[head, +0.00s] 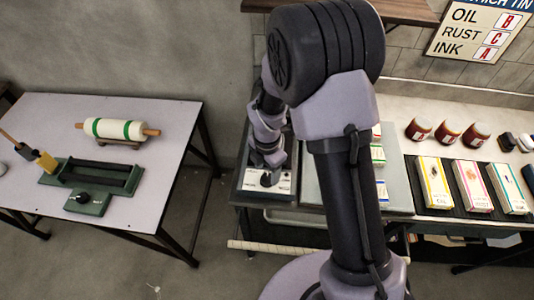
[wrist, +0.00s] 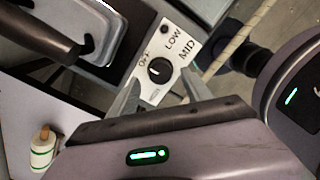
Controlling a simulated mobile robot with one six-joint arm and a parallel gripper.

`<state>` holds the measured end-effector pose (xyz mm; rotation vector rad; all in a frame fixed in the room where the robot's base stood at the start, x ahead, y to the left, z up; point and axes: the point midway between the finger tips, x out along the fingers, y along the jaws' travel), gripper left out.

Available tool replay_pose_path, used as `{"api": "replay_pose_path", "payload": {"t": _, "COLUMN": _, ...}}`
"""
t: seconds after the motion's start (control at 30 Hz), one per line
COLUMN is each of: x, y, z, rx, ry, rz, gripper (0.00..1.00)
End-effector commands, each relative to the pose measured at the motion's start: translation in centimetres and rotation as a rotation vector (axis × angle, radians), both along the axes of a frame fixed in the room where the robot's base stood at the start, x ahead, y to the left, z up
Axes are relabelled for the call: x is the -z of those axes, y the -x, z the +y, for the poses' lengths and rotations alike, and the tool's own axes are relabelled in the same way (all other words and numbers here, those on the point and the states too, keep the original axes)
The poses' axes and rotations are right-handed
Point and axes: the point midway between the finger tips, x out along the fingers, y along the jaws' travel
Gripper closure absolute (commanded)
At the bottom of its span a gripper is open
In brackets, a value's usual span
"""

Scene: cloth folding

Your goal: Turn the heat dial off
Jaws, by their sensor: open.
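The heat dial (wrist: 160,71) is a round black knob on a white plate marked LOW and MID, in the wrist view. More marks on the plate are partly hidden or too small to read. A small light line shows on the knob; I cannot tell which mark it points to. My gripper (wrist: 161,78) is open, with one grey finger on each side of the knob in the picture. I cannot tell whether they touch it. In the head view the white plate (head: 285,184) shows at the front of a dark unit, and my arm partly covers the unit.
A grey pan-like thing with a dark handle (wrist: 45,30) is at upper left in the wrist view. In the head view, boxes (head: 472,186) and jars (head: 447,131) stand at right. The left table (head: 30,115) holds a roller (head: 118,130) and a green device with a black knob (head: 90,200).

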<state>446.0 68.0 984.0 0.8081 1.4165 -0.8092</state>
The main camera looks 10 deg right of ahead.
Motion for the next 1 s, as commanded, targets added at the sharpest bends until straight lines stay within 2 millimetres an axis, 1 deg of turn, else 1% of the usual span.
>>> {"api": "replay_pose_path", "payload": {"t": 0.03, "x": -1.9, "y": -0.1, "z": 0.0, "rx": 0.000, "ry": -0.001, "rz": -0.005, "gripper": 0.42}}
{"api": "replay_pose_path", "payload": {"t": 0.2, "x": -7.8, "y": -0.1, "z": 0.0, "rx": 0.000, "ry": 0.000, "rz": -0.007, "gripper": 0.42}}
{"api": "replay_pose_path", "payload": {"t": 0.3, "x": -10.8, "y": -0.1, "z": 0.0, "rx": 0.000, "ry": -0.001, "rz": -0.005, "gripper": 0.42}}
{"api": "replay_pose_path", "payload": {"t": 0.43, "x": -13.4, "y": -0.1, "z": 0.0, "rx": 0.000, "ry": 0.000, "rz": -0.004, "gripper": 0.42}}
{"api": "replay_pose_path", "payload": {"t": 0.5, "x": -14.2, "y": -0.1, "z": 0.0, "rx": 0.000, "ry": 0.000, "rz": -0.002, "gripper": 0.42}}
{"api": "replay_pose_path", "payload": {"t": 0.6, "x": -14.7, "y": -0.1, "z": 0.0, "rx": -0.001, "ry": 0.000, "rz": -0.002, "gripper": 0.42}}
{"api": "replay_pose_path", "payload": {"t": 1.0, "x": -14.7, "y": 0.0, "z": 0.0, "rx": 0.000, "ry": 0.000, "rz": -0.001, "gripper": 0.42}}
